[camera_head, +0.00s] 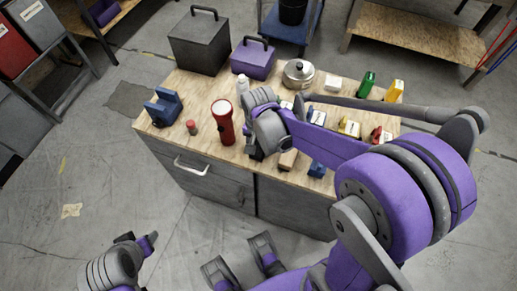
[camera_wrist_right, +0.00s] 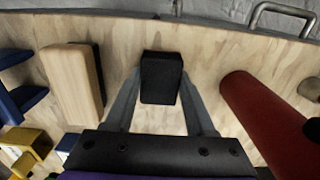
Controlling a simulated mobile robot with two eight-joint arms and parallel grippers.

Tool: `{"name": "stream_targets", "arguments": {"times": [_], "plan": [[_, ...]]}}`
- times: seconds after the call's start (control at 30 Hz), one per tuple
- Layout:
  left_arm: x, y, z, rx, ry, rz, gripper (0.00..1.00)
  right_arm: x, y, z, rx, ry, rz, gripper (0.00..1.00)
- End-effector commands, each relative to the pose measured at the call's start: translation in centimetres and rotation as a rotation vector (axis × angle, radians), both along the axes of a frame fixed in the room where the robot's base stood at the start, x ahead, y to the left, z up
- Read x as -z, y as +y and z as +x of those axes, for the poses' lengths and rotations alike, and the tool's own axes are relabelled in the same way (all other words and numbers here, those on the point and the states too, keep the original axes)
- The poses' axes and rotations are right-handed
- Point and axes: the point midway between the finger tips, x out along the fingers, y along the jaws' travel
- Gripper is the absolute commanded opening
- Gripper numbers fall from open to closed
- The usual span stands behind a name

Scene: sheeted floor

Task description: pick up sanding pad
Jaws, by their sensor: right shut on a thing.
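The sanding pad appears to be the small black block (camera_wrist_right: 161,75) in the right wrist view. My right gripper (camera_wrist_right: 161,88) has one finger on each side of it and is shut on it, just over the wooden bench top (camera_wrist_right: 205,50). In the head view my right gripper (camera_head: 256,150) is at the bench's front edge, and my own wrist and arm mostly hide the pad. My left gripper (camera_head: 140,241) is low at the lower left, away from the bench; its jaws are not clear.
A red flashlight (camera_head: 222,122) stands to the left of my right gripper. A wooden block (camera_wrist_right: 72,82) with a dark side lies on the pad's other side. A blue vise-like object (camera_head: 163,107), purple box (camera_head: 253,59) and silver pot (camera_head: 298,74) also stand on the bench.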

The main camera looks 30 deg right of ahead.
Motion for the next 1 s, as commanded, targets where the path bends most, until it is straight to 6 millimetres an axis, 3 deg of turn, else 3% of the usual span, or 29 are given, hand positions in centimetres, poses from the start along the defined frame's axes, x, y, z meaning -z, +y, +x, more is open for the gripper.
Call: {"name": "stream_targets", "arguments": {"times": [0.37,0.7,1.0], "plan": [[-0.3,0.0,0.0,0.000,-0.001,0.000,0.50,-0.9,0.0,0.0,0.000,0.000,0.000,0.00],[-1.7,0.0,0.1,0.000,-0.005,0.000,0.50,-7.5,0.0,0.0,0.000,0.000,0.000,0.00],[-2.1,0.0,0.1,0.000,-0.007,0.000,0.50,-10.0,0.0,0.0,0.000,0.000,0.000,0.00]]}}
